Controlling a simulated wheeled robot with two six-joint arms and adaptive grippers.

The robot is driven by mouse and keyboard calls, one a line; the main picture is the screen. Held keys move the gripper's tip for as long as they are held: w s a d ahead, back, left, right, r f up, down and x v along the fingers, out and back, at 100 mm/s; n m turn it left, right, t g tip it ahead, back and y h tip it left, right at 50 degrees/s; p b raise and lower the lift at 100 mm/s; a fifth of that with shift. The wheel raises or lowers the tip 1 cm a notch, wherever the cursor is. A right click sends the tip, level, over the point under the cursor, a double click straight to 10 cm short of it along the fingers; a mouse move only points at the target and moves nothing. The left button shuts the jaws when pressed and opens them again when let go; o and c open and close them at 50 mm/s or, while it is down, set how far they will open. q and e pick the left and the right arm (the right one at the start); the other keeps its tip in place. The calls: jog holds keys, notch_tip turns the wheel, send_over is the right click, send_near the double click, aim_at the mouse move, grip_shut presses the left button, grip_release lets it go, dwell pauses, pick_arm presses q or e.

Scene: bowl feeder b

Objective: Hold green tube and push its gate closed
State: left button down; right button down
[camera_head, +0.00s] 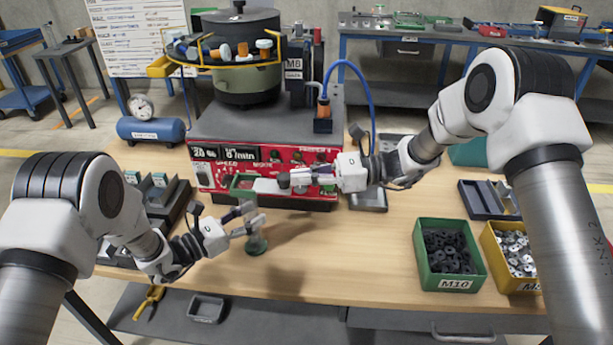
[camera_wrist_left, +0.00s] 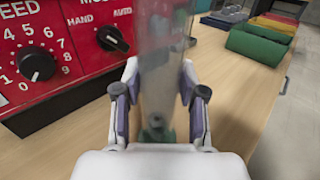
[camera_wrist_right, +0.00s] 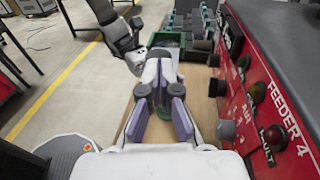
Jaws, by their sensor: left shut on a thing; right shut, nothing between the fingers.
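My left gripper (camera_head: 252,222) is shut on a clear tube with a green base (camera_head: 256,244), above the wooden table in front of the red machine panel. In the left wrist view the see-through tube (camera_wrist_left: 157,75) stands between the fingers, with a green part (camera_wrist_left: 155,130) low down. My right gripper (camera_head: 288,180) is shut and empty, up and to the right of the tube, close to the panel. In the right wrist view its fingers (camera_wrist_right: 162,105) are together. I cannot make out the tube's gate or its position.
The red feeder panel (camera_head: 262,165) with knobs stands just behind both grippers. A green bin of dark parts (camera_head: 448,281) and a yellow bin (camera_head: 500,283) stand at the right. The table's front middle is clear.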

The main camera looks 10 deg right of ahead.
aim_at(283, 174)
jog(key=a, duration=0.2)
jog(key=w+a, duration=0.1)
jog(key=a, duration=0.1)
jog(key=shift+w+a, duration=0.1)
jog(key=shift+a, duration=0.05)
pick_arm(q)
jog(key=shift+d, duration=0.1)
pick_arm(e)
jog(key=s+d+r, duration=0.1)
jog(key=s+d, duration=0.1)
jog(key=d, duration=1.2)
jog(key=shift+s+d, duration=0.1)
pick_arm(q)
jog(key=c, duration=0.6)
grip_release()
jog(key=shift+a, duration=0.2)
